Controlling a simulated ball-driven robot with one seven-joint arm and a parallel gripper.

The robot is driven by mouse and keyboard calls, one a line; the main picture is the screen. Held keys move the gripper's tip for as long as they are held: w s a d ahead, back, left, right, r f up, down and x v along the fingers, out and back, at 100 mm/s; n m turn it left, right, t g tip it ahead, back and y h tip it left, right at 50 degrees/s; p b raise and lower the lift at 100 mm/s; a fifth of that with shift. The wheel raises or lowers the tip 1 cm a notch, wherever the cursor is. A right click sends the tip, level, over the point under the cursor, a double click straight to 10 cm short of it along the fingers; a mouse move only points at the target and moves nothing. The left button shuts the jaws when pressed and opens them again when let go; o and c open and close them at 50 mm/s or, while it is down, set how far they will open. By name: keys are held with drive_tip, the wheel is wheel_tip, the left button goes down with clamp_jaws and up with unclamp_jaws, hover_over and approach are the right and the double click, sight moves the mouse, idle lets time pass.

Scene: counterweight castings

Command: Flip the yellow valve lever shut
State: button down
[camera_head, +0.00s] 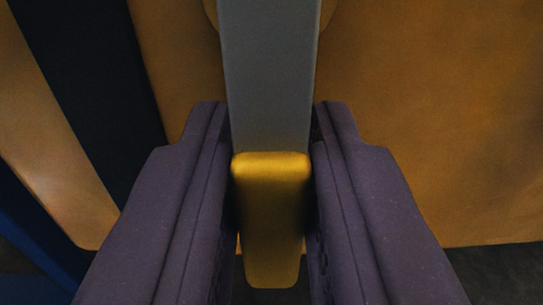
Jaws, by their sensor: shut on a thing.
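The yellow valve lever's end (270,218) shows in the lower middle of the head camera view. It joins a grey bar (268,75) that runs up to the top edge of the picture. My gripper (270,190) has two dark purple fingers, one on each side of the yellow end. The fingers are shut on it, and the grey bar passes up between their tips. The far end of the bar is cut off by the picture's top edge. The valve body cannot be made out clearly.
A broad orange-brown surface (440,120) lies behind the lever, with a dark area below its lower edge at right. A black band (90,80) and a tan strip (45,150) run slantwise at left, with a dark blue piece (30,235) at lower left.

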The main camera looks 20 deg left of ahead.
drive_tip(key=shift+s, duration=0.1)
drive_tip(key=c, duration=1)
unclamp_jaws()
drive_tip(key=shift+c, duration=0.2)
drive_tip(key=p+v, duration=0.3)
drive_tip(key=v, duration=0.4)
drive_tip(key=shift+s, duration=0.35)
drive_tip(key=shift+d, duration=0.1)
